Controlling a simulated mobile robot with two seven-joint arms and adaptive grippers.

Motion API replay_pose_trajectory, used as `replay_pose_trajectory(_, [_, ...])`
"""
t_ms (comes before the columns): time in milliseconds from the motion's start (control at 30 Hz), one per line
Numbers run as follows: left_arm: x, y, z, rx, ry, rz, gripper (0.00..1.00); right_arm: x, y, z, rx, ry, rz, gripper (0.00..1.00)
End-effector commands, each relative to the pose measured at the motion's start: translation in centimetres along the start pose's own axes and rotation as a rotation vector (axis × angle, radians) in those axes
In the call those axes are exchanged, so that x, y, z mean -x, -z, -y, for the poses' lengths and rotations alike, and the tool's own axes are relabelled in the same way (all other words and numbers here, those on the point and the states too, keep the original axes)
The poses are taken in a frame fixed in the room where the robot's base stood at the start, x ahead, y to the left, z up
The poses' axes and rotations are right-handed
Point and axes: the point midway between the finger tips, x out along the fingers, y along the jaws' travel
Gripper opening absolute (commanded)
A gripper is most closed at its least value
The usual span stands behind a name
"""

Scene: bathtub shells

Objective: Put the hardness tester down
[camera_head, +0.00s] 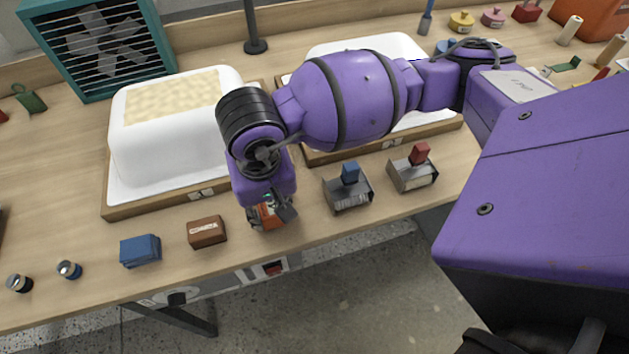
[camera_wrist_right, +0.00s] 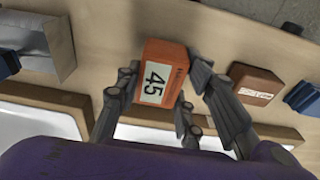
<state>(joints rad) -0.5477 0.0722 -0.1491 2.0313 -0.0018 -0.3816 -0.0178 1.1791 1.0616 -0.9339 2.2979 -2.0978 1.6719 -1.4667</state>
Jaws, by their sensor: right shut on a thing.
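The hardness tester is an orange block (camera_wrist_right: 165,68) with a white label reading 45 in the right wrist view. My right gripper (camera_wrist_right: 166,85) is shut on it, with fingers on both sides. In the head view the tester (camera_head: 262,214) shows in part under my right gripper (camera_head: 272,211), near the front edge of the workbench (camera_head: 60,150). The gripper and arm hide much of it there. I cannot tell whether it touches the bench top. My left gripper is not in view.
A brown box (camera_head: 207,232) and a blue box (camera_head: 140,250) stand left of the tester. Two grey metal holders (camera_head: 348,195) (camera_head: 413,174) with blue and red blocks stand right. White tub shells (camera_head: 150,150) (camera_head: 420,118) on wooden-edged boards lie behind.

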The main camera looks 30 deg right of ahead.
Motion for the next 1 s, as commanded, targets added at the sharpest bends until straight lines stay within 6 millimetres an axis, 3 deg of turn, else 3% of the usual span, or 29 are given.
replay_pose_trajectory(367, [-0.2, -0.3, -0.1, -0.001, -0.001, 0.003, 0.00, -0.7, 0.0, 0.1, 0.001, 0.004, -0.005, 0.15])
replay_pose_trajectory(400, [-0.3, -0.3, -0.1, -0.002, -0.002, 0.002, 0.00, -0.8, 0.0, 0.1, 0.001, 0.003, -0.004, 0.37])
replay_pose_trajectory(533, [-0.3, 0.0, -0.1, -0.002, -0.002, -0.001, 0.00, -0.6, 0.1, 0.1, 0.001, 0.004, -0.005, 0.54])
replay_pose_trajectory(867, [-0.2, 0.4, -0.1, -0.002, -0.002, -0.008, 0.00, -0.4, 0.1, 0.2, 0.002, 0.004, -0.006, 0.54])
replay_pose_trajectory(1000, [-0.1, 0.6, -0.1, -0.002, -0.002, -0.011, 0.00, 0.8, 0.2, 0.2, 0.003, 0.005, -0.009, 0.54])
